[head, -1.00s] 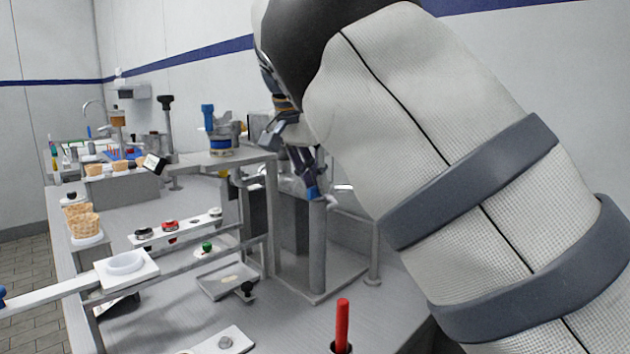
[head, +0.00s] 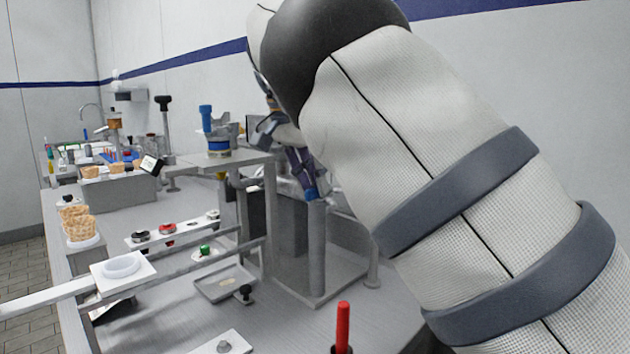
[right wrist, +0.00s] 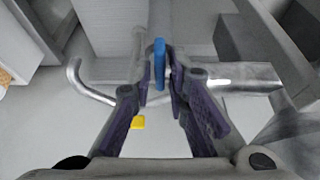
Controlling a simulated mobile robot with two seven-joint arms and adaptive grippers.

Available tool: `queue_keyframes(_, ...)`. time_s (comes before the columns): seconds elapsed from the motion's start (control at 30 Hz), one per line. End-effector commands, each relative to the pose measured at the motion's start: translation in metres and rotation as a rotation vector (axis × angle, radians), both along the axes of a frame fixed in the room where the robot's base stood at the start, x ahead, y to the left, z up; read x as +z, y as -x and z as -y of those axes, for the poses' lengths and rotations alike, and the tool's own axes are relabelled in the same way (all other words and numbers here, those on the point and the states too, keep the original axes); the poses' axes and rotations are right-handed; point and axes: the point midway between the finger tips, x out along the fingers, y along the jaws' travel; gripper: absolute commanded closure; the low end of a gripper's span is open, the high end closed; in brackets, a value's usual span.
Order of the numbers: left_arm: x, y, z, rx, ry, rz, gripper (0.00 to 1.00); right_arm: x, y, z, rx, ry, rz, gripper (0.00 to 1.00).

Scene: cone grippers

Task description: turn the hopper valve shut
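The valve's blue handle (right wrist: 159,64) stands out narrow and upright in the right wrist view, beside a shiny metal pipe (right wrist: 240,76). My right gripper (right wrist: 158,82) has its purple fingers on either side of this handle. A thin gap seems to show on each side, so the fingers look partly open around it, not clamped. In the head view, my right gripper (head: 306,183) points down behind the grey post, with a blue part (head: 312,193) at its fingertips. My right arm hides most of the hopper there. My left gripper is not in view.
A grey stand with a blue-topped device (head: 207,118) is left of the gripper. Cones (head: 80,226), a white ring holder (head: 121,266) and a red stick (head: 343,322) are on the bench.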

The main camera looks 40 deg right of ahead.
Motion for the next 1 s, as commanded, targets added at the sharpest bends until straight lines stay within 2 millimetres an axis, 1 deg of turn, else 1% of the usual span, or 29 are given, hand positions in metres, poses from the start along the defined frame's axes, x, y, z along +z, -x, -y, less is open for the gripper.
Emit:
queue_keyframes(0.27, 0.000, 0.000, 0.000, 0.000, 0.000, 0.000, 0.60, 0.000, 0.000, 0.000, 0.001, 0.000, 0.000, 0.72)
queue_keyframes(0.33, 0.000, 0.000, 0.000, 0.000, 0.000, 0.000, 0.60, 0.003, 0.000, -0.001, 0.001, 0.000, 0.001, 0.72)
queue_keyframes(0.37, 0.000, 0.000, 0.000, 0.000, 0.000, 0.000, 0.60, 0.006, 0.000, -0.002, 0.003, 0.000, 0.001, 0.72)
queue_keyframes(0.43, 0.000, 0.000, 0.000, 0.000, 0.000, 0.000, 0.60, 0.018, 0.000, -0.007, 0.002, 0.000, 0.003, 0.72)
queue_keyframes(0.6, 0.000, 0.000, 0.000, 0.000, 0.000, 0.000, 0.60, 0.052, 0.001, -0.021, 0.003, 0.001, 0.003, 0.72)
queue_keyframes(0.7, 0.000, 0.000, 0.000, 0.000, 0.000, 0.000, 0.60, 0.063, 0.001, -0.026, 0.002, -0.001, 0.001, 0.72)
queue_keyframes(0.8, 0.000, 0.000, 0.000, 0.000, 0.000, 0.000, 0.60, 0.068, 0.002, -0.028, 0.000, -0.001, 0.001, 0.72)
queue_keyframes(1.0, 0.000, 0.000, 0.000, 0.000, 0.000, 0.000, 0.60, 0.069, 0.002, -0.029, 0.000, -0.001, 0.000, 0.72)
